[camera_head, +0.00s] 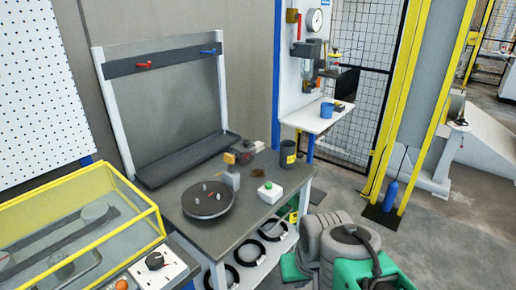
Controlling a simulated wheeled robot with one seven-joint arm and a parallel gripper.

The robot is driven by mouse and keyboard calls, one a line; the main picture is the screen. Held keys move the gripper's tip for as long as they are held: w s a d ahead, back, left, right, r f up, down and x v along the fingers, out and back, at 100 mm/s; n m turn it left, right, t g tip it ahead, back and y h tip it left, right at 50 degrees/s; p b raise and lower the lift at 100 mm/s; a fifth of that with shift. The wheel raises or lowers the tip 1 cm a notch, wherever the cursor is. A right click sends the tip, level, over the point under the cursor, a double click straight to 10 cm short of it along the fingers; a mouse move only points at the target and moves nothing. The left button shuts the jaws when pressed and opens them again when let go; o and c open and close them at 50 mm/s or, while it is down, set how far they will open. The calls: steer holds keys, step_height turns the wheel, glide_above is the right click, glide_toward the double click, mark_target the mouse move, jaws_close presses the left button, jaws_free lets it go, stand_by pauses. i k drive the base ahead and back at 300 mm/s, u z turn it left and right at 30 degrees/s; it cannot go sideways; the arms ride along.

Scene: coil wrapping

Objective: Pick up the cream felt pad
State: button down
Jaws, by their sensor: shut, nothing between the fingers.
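I cannot make out a cream felt pad anywhere in the head view. The workbench (239,226) stands in the middle with a dark round plate (208,203) on its front left part. Small pegs or knobs stand on the plate. A small brownish item (258,173) lies on the bench behind the white button box, too small to identify. My gripper's fingers do not show in this view.
On the bench are a white box with a green button (270,192), a dark cup (288,155) and a small grey block (232,179). Black coils (246,251) lie on the shelf below. A yellow-framed clear case (75,235) stands at left. Open floor (445,225) lies at right.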

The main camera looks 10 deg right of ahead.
mark_target(260, 146)
steer(key=z, duration=1.25)
steer(key=i, duration=2.25)
steer(key=u, duration=4.25)
steer(key=i, duration=0.5)
steer(key=z, duration=0.05)
